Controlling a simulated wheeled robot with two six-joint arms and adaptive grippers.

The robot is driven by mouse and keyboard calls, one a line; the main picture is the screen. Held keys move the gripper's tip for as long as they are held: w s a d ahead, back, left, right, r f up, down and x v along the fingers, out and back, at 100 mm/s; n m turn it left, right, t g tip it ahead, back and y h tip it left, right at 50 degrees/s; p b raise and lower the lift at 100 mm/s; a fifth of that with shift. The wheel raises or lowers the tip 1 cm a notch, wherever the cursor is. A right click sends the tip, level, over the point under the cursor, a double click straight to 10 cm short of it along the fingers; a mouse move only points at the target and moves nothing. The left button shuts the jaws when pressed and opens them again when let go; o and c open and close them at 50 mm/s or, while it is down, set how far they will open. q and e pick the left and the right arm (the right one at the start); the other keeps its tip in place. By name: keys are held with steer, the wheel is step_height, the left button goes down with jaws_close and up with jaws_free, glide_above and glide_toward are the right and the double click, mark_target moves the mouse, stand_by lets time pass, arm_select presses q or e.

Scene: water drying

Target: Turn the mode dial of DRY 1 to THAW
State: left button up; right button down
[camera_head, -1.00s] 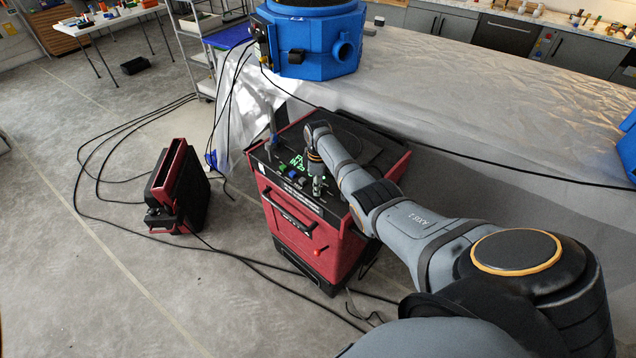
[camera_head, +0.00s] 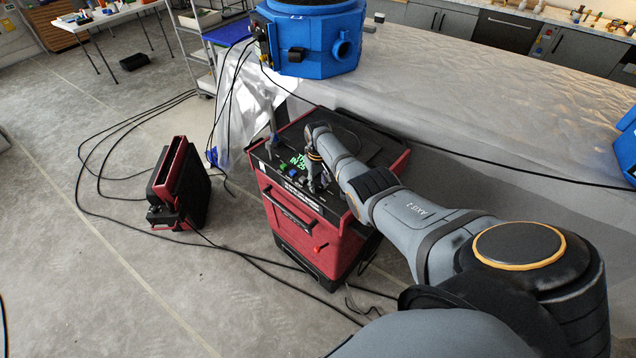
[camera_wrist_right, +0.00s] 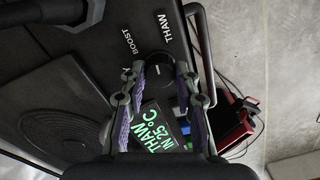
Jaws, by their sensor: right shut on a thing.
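The red and black machine (camera_head: 290,240) stands on the floor, with a black top panel. Its mode dial (camera_wrist_right: 158,66) is a black round knob with a pale mark, seen in the right wrist view. The panel around it carries the printed words BOOST and THAW (camera_wrist_right: 164,24). A display (camera_wrist_right: 160,130) shows green text reading THAW and IN 25 °C. My right gripper (camera_wrist_right: 160,76) is shut on the dial, with one finger on each side of it. In the head view my right gripper (camera_head: 318,182) is over the panel's front, partly hidden by my arm. My left gripper is out of view.
A smaller red and black unit (camera_head: 180,185) stands on the floor at left. Black cables (camera_head: 110,225) run across the floor around it. A sheet-covered table (camera_head: 480,90) with a blue drum (camera_head: 312,45) stands behind the machine.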

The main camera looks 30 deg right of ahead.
mark_target(318, 185)
steer(key=m, duration=0.5)
steer(key=shift+m+p, duration=0.3)
steer(key=shift+m, duration=0.1)
stand_by(0.3)
steer(key=c, duration=1)
jaws_free()
steer(key=shift+r, duration=0.1)
step_height(318, 185, up, 12)
steer(key=shift+f, duration=0.1)
